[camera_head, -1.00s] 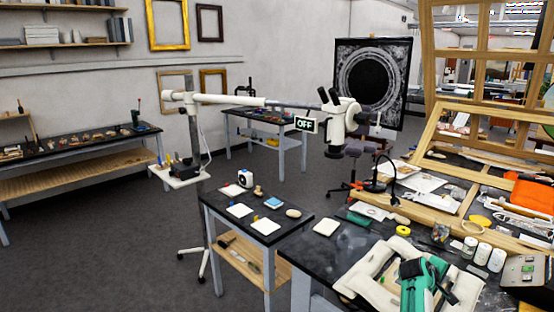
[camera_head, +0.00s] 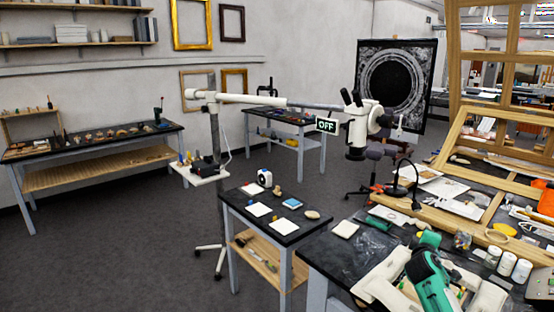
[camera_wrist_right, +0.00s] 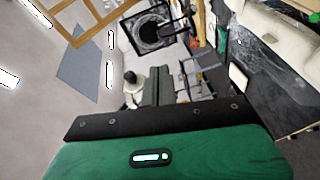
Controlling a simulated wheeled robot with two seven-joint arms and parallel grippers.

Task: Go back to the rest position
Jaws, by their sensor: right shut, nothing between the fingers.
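My right arm, green and white, comes in at the bottom right of the head view above the black workbench (camera_head: 335,262). My right gripper (camera_wrist_right: 160,88) shows in the right wrist view as two grey fingers beyond the green housing. The fingers are together with nothing between them. My left gripper is not in either view. No object is held in view.
A small side table (camera_head: 236,208) with white pads stands left of the workbench. A wooden frame (camera_head: 470,125) leans at the right. Grey floor is clear at the lower left.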

